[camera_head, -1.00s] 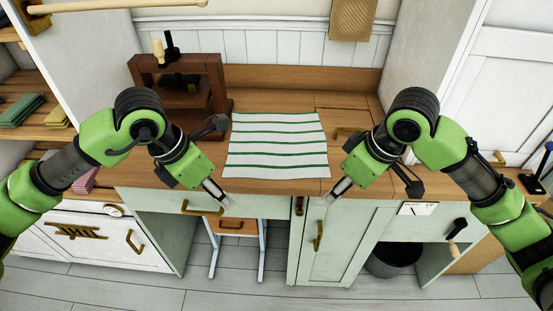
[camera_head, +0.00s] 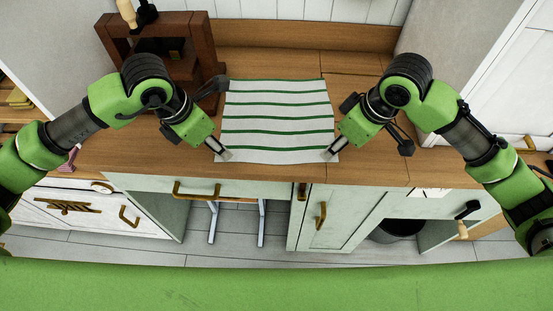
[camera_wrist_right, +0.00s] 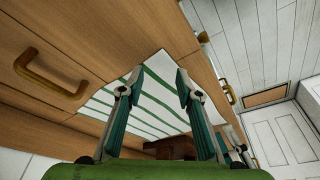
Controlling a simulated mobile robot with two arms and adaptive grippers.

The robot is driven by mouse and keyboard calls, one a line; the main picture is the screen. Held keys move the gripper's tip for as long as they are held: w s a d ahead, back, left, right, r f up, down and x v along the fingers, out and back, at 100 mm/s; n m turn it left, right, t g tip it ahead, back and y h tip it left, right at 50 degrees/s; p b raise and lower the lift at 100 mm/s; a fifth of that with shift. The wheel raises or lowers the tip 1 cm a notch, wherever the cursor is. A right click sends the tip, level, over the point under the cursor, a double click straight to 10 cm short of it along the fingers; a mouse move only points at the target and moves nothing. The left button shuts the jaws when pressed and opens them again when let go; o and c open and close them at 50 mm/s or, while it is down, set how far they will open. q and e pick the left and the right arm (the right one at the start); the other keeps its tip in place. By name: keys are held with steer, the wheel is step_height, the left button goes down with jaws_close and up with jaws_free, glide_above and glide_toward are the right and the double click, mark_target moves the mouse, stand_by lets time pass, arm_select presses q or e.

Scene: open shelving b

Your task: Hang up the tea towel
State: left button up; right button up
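The tea towel (camera_head: 276,111), white with green stripes, lies spread flat on the wooden worktop (camera_head: 365,170). My left gripper (camera_head: 224,155) is at the towel's front left corner. My right gripper (camera_head: 329,155) is at its front right corner. The right wrist view shows the right gripper's fingers (camera_wrist_right: 155,88) well apart, with the striped towel (camera_wrist_right: 150,105) beyond and between them. Whether the left fingers are apart is too small to tell. Whether either gripper touches the cloth is not clear.
A dark brown wooden press-like stand (camera_head: 165,55) stands behind my left arm. Pale green cabinets with brass handles (camera_head: 196,190) are below the worktop's front edge. A dark bin (camera_head: 398,230) stands under the right side. A white side wall (camera_head: 440,35) rises at the right.

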arm_select(q)
steer(key=shift+f, duration=0.55)
arm_select(e)
steer(key=shift+f, duration=0.55)
arm_select(q)
steer(key=shift+f, duration=0.2)
arm_select(e)
steer(key=shift+f, duration=0.25)
arm_select(q)
steer(key=shift+s, duration=0.1)
arm_select(e)
steer(key=shift+s, duration=0.1)
arm_select(q)
steer(key=shift+f, duration=0.1)
arm_select(e)
steer(key=shift+f, duration=0.1)
arm_select(q)
steer(key=shift+f, duration=0.25)
arm_select(e)
steer(key=shift+f, duration=0.25)
arm_select(q)
steer(key=shift+r, duration=0.1)
steer(key=shift+c, duration=1.4)
arm_select(e)
steer(key=shift+r, duration=0.15)
steer(key=shift+c, duration=1.4)
arm_select(q)
jaws_close()
arm_select(e)
jaws_close()
